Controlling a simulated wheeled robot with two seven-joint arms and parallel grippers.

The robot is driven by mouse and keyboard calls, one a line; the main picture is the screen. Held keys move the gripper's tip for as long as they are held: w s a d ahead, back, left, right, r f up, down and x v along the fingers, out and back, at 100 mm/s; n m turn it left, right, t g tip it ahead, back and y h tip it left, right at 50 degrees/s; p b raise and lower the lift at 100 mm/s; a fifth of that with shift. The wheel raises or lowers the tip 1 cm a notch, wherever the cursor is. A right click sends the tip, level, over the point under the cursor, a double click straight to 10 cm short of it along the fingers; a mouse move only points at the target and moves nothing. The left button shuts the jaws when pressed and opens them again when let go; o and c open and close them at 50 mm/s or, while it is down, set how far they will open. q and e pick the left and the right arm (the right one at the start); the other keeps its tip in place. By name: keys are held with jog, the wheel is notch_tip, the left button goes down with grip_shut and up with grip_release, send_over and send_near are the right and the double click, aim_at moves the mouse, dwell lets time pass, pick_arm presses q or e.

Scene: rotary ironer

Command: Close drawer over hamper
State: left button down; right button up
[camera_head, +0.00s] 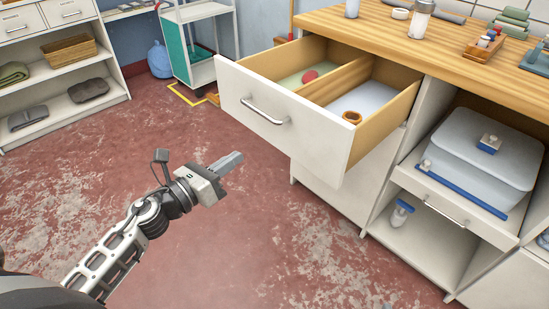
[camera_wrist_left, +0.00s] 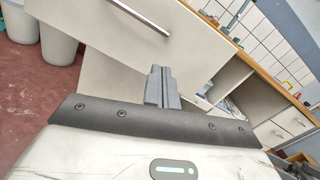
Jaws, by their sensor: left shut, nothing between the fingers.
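The drawer (camera_head: 280,118) is pulled far out from under the wooden counter. It has a white front with a bar handle (camera_head: 265,112) and two wooden compartments. The left one holds a red round thing (camera_head: 310,76), the right one a small brown ring (camera_head: 352,117). My left gripper (camera_head: 232,160) is shut and empty, in front of and below the drawer front, apart from it in the head view. In the left wrist view the gripper fingers (camera_wrist_left: 162,85) point toward the white cabinet, and the drawer handle (camera_wrist_left: 143,15) shows above them. I cannot make out a hamper. My right gripper is not in view.
A grey lidded bin (camera_head: 475,150) sits on a pull-out shelf (camera_head: 450,200) right of the drawer. Bottles and trays stand on the counter (camera_head: 385,35). A white trolley (camera_head: 192,45) and shelves (camera_head: 60,65) stand at the back left. The red floor (camera_head: 120,150) between is clear.

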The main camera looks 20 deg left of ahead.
pick_arm(q)
jog(key=f+m, duration=0.1)
jog(key=m, duration=0.2)
jog(key=m+p, duration=0.1)
send_near(286, 127)
jog(key=shift+g+h, duration=0.3)
jog(key=shift+h, duration=0.1)
jog(key=x, duration=0.7)
jog(key=shift+a, duration=0.25)
jog(key=shift+w, duration=0.1)
